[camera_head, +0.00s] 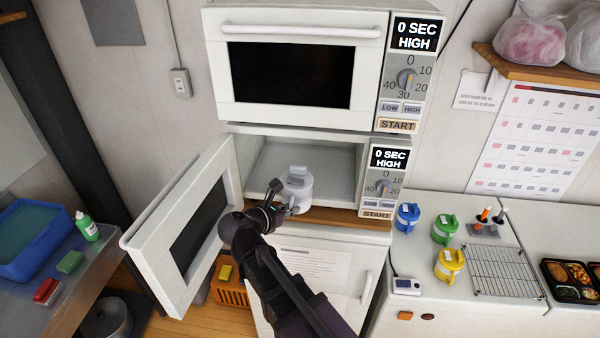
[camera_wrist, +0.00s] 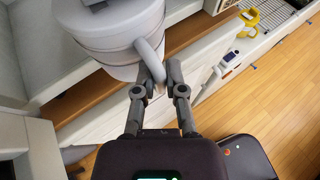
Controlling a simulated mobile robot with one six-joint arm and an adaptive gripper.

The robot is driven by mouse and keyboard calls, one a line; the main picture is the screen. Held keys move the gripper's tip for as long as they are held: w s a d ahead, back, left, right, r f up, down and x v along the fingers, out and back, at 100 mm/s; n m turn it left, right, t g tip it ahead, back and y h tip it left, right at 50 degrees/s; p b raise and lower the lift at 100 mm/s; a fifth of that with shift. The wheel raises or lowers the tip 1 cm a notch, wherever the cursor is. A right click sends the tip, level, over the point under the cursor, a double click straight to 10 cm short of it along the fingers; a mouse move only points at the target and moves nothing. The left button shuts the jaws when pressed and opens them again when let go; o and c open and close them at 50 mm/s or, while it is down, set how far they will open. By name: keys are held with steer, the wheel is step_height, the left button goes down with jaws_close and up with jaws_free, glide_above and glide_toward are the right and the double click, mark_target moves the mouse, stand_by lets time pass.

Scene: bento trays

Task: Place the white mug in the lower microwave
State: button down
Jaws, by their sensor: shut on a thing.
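The white mug (camera_head: 297,190) is at the front opening of the lower microwave (camera_head: 275,160). It is upright, with a small grey piece on its lid. My gripper (camera_head: 284,200) is shut on the mug's handle, on the near side of the mug. In the wrist view the mug (camera_wrist: 110,35) fills the top, and its handle runs down between the fingers of my gripper (camera_wrist: 158,75). The lower microwave's door (camera_head: 150,225) stands wide open to the left. Its inside looks empty. I cannot tell whether the mug touches the microwave floor.
The upper microwave (camera_head: 295,25) is closed above. Blue (camera_head: 407,215), green (camera_head: 445,228) and yellow (camera_head: 449,264) mugs stand on the right counter beside a wire rack (camera_head: 502,270). A blue basin (camera_head: 35,240) is at the left.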

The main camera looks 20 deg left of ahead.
mark_target(298, 177)
steer(key=w+a, duration=0.1)
steer(key=w, duration=0.3)
steer(key=w+a, duration=0.1)
steer(key=w, duration=0.3)
steer(key=w+a, duration=0.1)
steer(key=w, duration=0.3)
steer(key=shift+w, duration=0.3)
steer(key=w, duration=0.1)
steer(key=w+a, duration=0.1)
steer(key=w, duration=0.1)
steer(key=shift+w, duration=0.15)
steer(key=shift+w+f+b, duration=0.25)
steer(key=shift+f+b, duration=0.4)
steer(key=shift+s+f, duration=0.1)
steer(key=shift+s, duration=0.05)
steer(key=shift+f+b, duration=0.2)
steer(key=shift+b, duration=0.15)
steer(key=c, duration=0.7)
jaws_free()
